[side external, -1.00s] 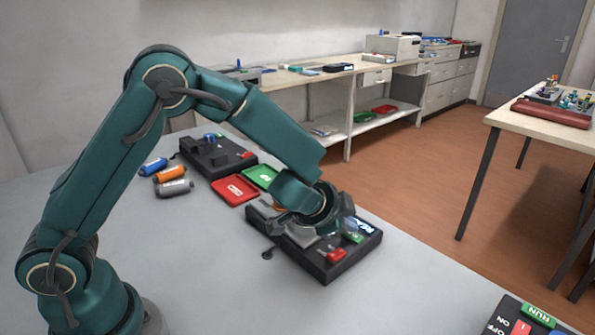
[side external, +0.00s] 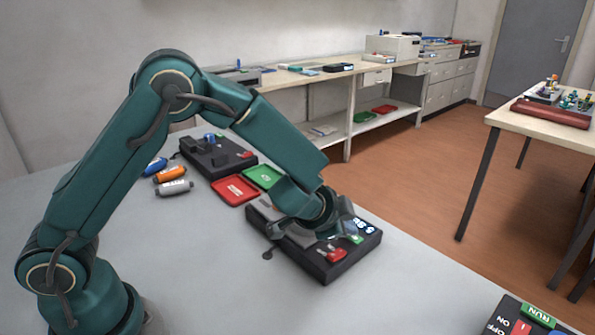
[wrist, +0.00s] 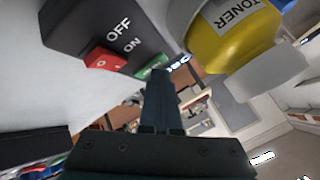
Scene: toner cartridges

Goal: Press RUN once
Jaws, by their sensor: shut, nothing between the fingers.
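My gripper (wrist: 160,78) is shut and empty. In the wrist view its fingertips show just beside a green button (wrist: 152,66) on a black machine; I cannot tell whether they touch it. The button's lettering is too small to read. A red switch (wrist: 103,61) sits beside it, by the white words OFF and ON. In the side view the machine (side external: 325,268) is under my gripper (side external: 338,245), with the green button (side external: 357,239) partly visible. A yellow toner cartridge (wrist: 225,45) sits in a grey holder in the wrist view.
A panel with a green RUN button (side external: 538,315) stands at the lower right corner. A red tray (side external: 234,190), a green tray (side external: 262,177), another black machine (side external: 217,158) and several cartridges (side external: 172,188) lie farther back.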

